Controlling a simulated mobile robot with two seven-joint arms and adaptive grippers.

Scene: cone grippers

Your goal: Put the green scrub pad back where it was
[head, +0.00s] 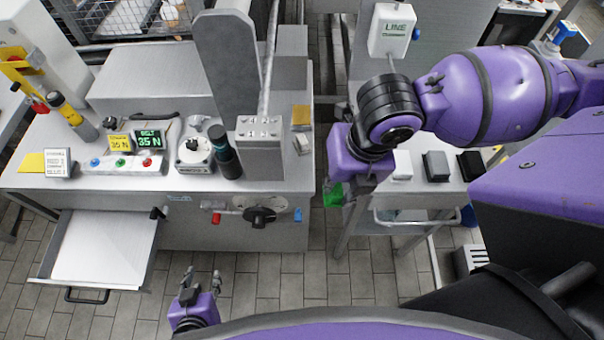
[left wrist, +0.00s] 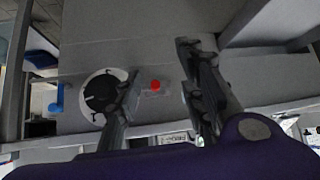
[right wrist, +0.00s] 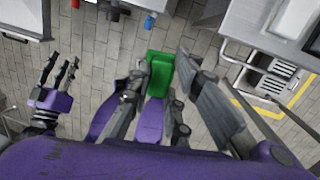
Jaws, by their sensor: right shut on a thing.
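The green scrub pad (head: 333,195) hangs over the gap between the grey workbench (head: 225,215) and the side cart (head: 405,188) in the head view. My right gripper (head: 349,187) is shut on it. The right wrist view shows the green pad (right wrist: 159,72) between the two fingers, its lower part partly hidden by them. My left gripper (head: 202,284) is open and empty, low in front of the workbench. In the left wrist view its fingers (left wrist: 160,75) stand apart with nothing between them, facing the bench front.
White (head: 402,165), grey (head: 437,166) and black (head: 470,165) blocks stand on the side cart, which has a front rail (head: 410,221). An open drawer (head: 100,250) juts out at the left. A red knob (head: 216,218) and black handwheel (head: 260,216) stick out from the bench front.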

